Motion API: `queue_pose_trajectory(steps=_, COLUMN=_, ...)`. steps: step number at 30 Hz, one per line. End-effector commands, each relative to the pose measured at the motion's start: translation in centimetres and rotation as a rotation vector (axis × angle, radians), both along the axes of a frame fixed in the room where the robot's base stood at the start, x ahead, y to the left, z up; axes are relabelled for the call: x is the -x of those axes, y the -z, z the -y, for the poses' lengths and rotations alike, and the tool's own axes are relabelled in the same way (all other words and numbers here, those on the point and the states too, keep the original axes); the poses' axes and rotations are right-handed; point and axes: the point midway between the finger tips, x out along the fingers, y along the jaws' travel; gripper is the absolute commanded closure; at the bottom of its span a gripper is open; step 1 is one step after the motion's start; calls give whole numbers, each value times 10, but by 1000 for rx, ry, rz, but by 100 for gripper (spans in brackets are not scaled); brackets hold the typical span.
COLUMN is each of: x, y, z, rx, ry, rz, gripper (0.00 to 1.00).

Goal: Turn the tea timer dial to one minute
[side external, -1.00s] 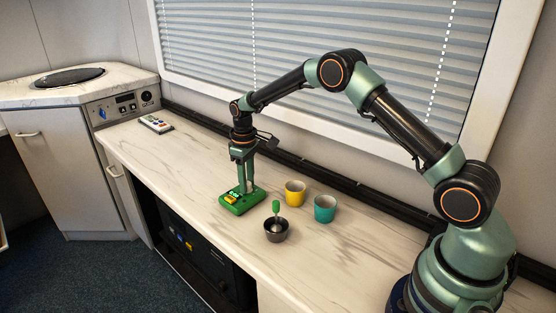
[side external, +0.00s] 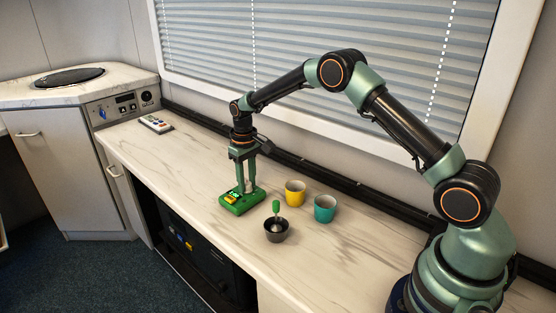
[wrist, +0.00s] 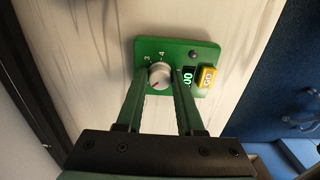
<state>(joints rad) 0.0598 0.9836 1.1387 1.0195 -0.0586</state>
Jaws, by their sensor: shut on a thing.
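The tea timer (side external: 236,205) is a green box lying flat on the counter; it also shows in the wrist view (wrist: 205,52). Its round grey dial (wrist: 159,75) has a small red mark toward the lower left in the wrist view. The numerals 3 and 4 show beside the dial; others are hidden. A lit display (wrist: 188,77), partly covered by a finger, and a yellow button (wrist: 207,77) sit right of the dial. My gripper (side external: 246,189) points down over the timer, its two fingers shut on opposite sides of the dial.
A dark bowl (side external: 276,236) with a green-handled utensil (side external: 276,208) stands in front of a yellow cup (side external: 295,187) and a teal cup (side external: 325,202), right of the timer. A remote (side external: 156,124) lies far left. The counter between remote and timer is clear.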

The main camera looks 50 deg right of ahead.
Motion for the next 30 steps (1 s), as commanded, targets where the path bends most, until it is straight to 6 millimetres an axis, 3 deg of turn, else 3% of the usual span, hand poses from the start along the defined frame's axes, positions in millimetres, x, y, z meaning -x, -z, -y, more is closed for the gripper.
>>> queue_pose_trajectory(steps=1, x=-1, y=-1, z=0, rx=0, ry=0, rz=2, gripper=100)
queue_pose_trajectory(steps=2, x=-1, y=-1, z=0, rx=0, ry=0, rz=2, gripper=52)
queue_pose_trajectory(steps=3, x=0, y=-1, z=0, rx=0, ry=0, rz=2, gripper=37)
queue_pose_trajectory(steps=4, x=0, y=-1, z=0, rx=0, ry=0, rz=2, gripper=33)
queue_pose_trajectory(steps=17, x=-1, y=-9, z=0, rx=0, ry=-1, rz=3, gripper=33)
queue_pose_trajectory(steps=30, x=-1, y=-93, z=0, rx=0, ry=-1, rz=6, gripper=33)
